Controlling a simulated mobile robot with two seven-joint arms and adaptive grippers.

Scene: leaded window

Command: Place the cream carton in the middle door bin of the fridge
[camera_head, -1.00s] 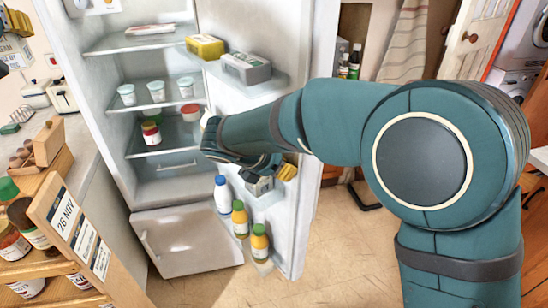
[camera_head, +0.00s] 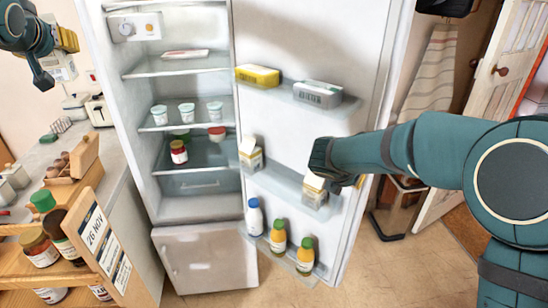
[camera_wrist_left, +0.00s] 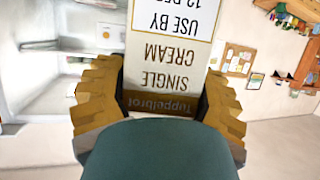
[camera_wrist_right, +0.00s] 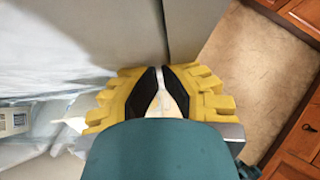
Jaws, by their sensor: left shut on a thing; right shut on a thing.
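The cream carton (camera_wrist_left: 170,55) is between the fingers of my left gripper (camera_wrist_left: 158,95), its "SINGLE CREAM" label upside down in the left wrist view. In the head view my left gripper (camera_head: 55,55) is high at the far left, away from the fridge door, with the carton (camera_head: 65,70) partly showing. The open fridge door's middle bin (camera_head: 277,184) holds a carton at each end with a gap between. My right gripper (camera_wrist_right: 158,88) is at the door's edge, shut on a pale part that seems to be the door; its fingers largely hide the grip.
The middle bin's cartons (camera_head: 250,158) and (camera_head: 314,190) flank the gap. Bottles (camera_head: 278,238) stand in the lower bin; a yellow box (camera_head: 258,76) and a grey box (camera_head: 318,93) sit above. A wooden rack with jars (camera_head: 92,240) stands at front left.

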